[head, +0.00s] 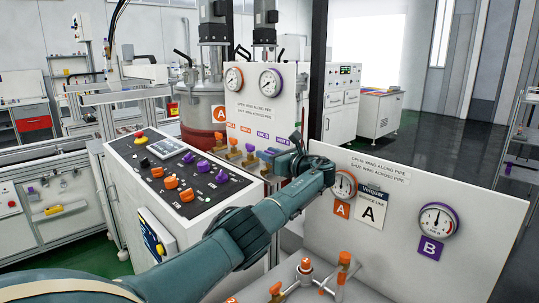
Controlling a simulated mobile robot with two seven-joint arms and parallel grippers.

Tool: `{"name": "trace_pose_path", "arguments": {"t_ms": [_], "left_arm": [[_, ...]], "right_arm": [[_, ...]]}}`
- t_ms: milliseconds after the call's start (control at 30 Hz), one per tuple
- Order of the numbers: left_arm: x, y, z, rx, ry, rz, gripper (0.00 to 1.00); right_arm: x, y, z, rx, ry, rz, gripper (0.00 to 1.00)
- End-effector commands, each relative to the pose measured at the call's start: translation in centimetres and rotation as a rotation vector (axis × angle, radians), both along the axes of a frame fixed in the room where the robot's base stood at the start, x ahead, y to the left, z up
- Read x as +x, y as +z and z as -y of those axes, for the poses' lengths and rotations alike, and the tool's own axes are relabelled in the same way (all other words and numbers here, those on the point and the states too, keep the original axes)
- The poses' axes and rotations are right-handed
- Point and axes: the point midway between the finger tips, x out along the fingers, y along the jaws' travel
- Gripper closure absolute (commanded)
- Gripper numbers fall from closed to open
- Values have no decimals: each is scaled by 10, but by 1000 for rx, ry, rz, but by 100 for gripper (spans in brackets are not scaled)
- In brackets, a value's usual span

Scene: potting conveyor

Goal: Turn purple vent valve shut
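A white panel (255,100) with two round gauges carries a row of small valves along its lower edge, orange-handled ones on the left and purple-handled ones on the right. One purple valve (250,148) stands clear of my arm. Another purple valve (269,154) is further right, close to my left gripper (296,146). The small labels are too blurred to say surely which one is the vent. My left gripper is dark and seen from behind at the panel's right end. Its fingertips are mostly hidden, so contact and opening cannot be told. My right gripper is out of view.
A control box (180,175) with orange and purple knobs stands left of the valves. A second panel (400,215) with gauges A and B stands at right, close to my forearm, with orange-handled valves (305,265) at its foot. A grey floor lies open behind.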

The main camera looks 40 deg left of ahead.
Motion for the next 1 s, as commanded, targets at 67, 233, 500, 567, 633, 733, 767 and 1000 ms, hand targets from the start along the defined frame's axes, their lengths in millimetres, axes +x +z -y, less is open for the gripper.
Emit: {"name": "trace_pose_path", "arguments": {"t_ms": [67, 233, 500, 567, 633, 733, 767, 1000], "left_arm": [[0, 1, 1, 1, -1, 1, 68], [0, 1, 15, 2, -4, 3, 68], [-5, -2, 74, -1, -7, 2, 68], [-6, -2, 87, -1, -6, 3, 68], [-7, -2, 100, 0, -4, 1, 68], [-9, -2, 115, -1, -2, 0, 68], [-9, -1, 119, -1, -2, 0, 68], [-11, -1, 131, -1, 1, -1, 68]], "right_arm": [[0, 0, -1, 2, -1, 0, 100], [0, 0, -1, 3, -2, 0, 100], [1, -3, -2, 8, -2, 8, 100], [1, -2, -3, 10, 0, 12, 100], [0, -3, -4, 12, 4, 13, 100], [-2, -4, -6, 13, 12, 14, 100], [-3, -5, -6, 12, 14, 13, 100], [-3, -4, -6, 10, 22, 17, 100]]}}
